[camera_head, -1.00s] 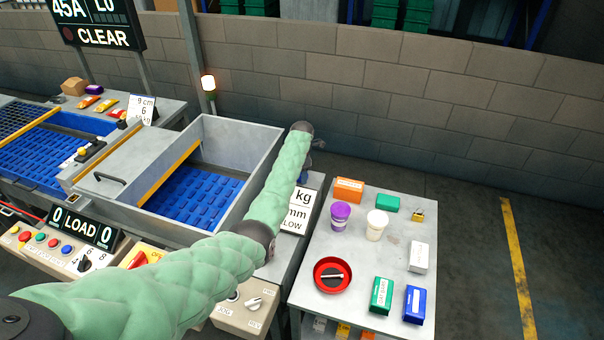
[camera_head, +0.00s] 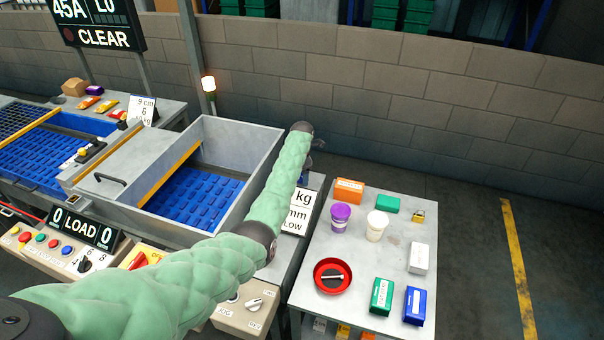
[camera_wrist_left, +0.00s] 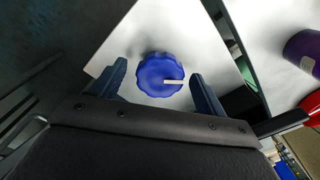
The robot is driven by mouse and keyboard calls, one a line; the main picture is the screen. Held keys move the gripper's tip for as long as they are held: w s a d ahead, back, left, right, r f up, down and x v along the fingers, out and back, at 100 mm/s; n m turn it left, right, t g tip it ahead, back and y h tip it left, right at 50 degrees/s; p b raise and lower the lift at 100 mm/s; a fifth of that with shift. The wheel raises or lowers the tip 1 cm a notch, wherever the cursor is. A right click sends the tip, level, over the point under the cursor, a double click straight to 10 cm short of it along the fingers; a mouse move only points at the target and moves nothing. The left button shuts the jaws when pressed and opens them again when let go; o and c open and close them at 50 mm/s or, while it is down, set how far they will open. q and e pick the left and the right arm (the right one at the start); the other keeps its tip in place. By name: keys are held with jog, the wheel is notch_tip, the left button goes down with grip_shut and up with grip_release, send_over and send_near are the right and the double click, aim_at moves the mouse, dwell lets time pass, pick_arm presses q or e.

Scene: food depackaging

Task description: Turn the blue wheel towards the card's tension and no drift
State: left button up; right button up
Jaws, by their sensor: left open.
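The blue wheel (camera_wrist_left: 153,83) is a scalloped knob with a white pointer mark in the left wrist view. The mark points right in that picture. My left gripper (camera_wrist_left: 158,72) is open, with one dark finger on each side of the wheel; I cannot tell whether they touch it. In the head view, my left arm reaches across to the far end of the machine, and the wheel is not clearly visible there. A white card (camera_head: 298,212) with "kg", "mm" and "LOW" stands behind my arm, its left part hidden. My right gripper is not in view.
A grey side table (camera_head: 385,262) holds a purple cup (camera_head: 341,217), a white cup (camera_head: 376,226), a red dish (camera_head: 333,263) and several boxes. The blue-floored hopper (camera_head: 270,150) lies left of my forearm. A block wall (camera_head: 400,110) stands behind.

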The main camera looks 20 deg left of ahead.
pick_arm(q)
jog(key=shift+r+b, duration=0.4)
jog(key=shift+r, duration=0.15)
notch_tip(320, 180, up, 5)
jog(key=shift+b, duration=1.15)
jog(key=shift+r, duration=0.85)
